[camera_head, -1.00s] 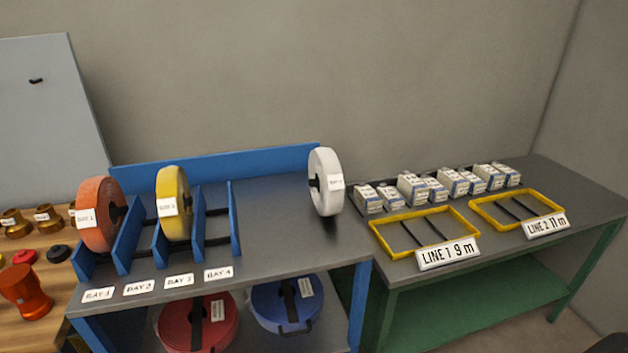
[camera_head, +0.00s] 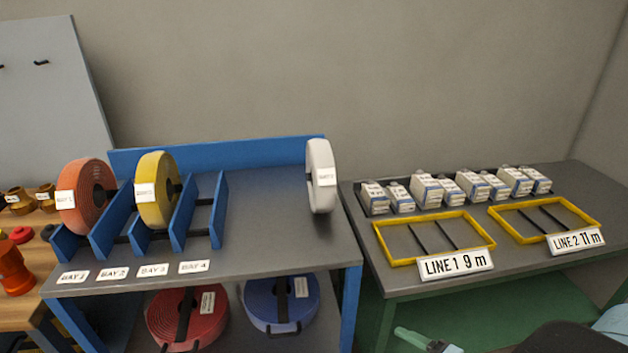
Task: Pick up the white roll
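The white roll (camera_head: 321,178) stands upright on the right end of the grey-topped bench (camera_head: 270,220), with a small label on its face. It is apart from the blue rack and nothing holds it. An arm part of mine shows at the bottom right corner, dark and pale blue, below the green table. No gripper fingers can be made out there. My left gripper is not in view.
An orange roll (camera_head: 86,197) and a yellow roll (camera_head: 157,190) stand in the blue bay rack (camera_head: 212,212). Red (camera_head: 187,318) and blue (camera_head: 281,303) rolls lie below. Yellow frames (camera_head: 433,237) and several small boxes (camera_head: 427,190) occupy the right table. Bench top right of the rack is mostly clear.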

